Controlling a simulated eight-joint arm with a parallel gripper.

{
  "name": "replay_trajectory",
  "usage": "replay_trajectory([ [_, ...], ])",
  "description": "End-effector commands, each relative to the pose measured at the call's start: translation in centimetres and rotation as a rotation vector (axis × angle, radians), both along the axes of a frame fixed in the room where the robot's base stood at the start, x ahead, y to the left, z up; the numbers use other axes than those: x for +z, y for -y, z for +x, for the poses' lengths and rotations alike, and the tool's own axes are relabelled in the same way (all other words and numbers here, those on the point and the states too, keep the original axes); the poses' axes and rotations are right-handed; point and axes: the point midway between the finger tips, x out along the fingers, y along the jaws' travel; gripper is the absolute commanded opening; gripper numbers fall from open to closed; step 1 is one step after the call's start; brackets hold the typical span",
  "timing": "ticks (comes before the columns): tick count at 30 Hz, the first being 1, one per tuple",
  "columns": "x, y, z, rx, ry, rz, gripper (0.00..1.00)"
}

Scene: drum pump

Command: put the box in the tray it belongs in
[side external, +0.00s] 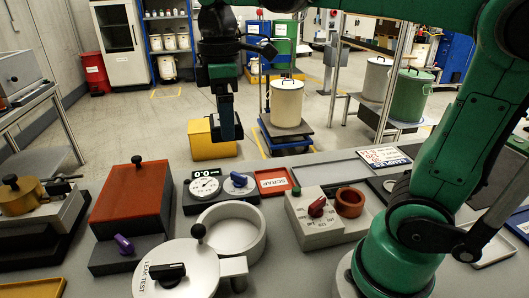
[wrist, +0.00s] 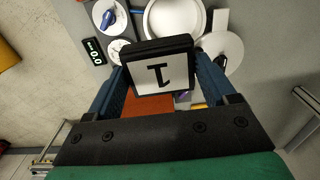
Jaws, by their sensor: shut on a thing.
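My gripper (side external: 228,132) hangs in the air above the far edge of the bench in the side view. In the wrist view my gripper (wrist: 162,80) is shut on a black box (wrist: 155,46) with a white face bearing a black mark like a 1. In the side view the box is hard to tell apart from the dark fingers. A red tray (side external: 273,194) labelled SCRAP lies on the bench, below and right of my gripper. A yellow tray (side external: 30,289) shows partly at the lower left.
A gauge unit with a 0.0 display (side external: 204,172), an open round pan (side external: 231,232), a leak-test lid (side external: 176,270), a red-brown block (side external: 133,197) and a grey control box (side external: 318,224) crowd the bench. A yellow bin (side external: 212,140) stands on the floor behind.

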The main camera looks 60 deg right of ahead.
Motion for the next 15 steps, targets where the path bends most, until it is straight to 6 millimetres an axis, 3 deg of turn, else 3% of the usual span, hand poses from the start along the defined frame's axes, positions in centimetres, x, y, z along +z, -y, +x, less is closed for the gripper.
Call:
replay_trajectory([
  [4, -3.1, 6.4, 1.4, -0.018, 0.000, 0.000, 0.25],
  [8, -6.2, 12.9, 0.9, -0.020, 0.000, 0.000, 0.25],
  [12, -9.6, 19.3, -1.5, -0.018, 0.000, 0.000, 0.25],
  [15, -11.7, 23.0, -4.1, -0.017, 0.001, -0.001, 0.25],
])
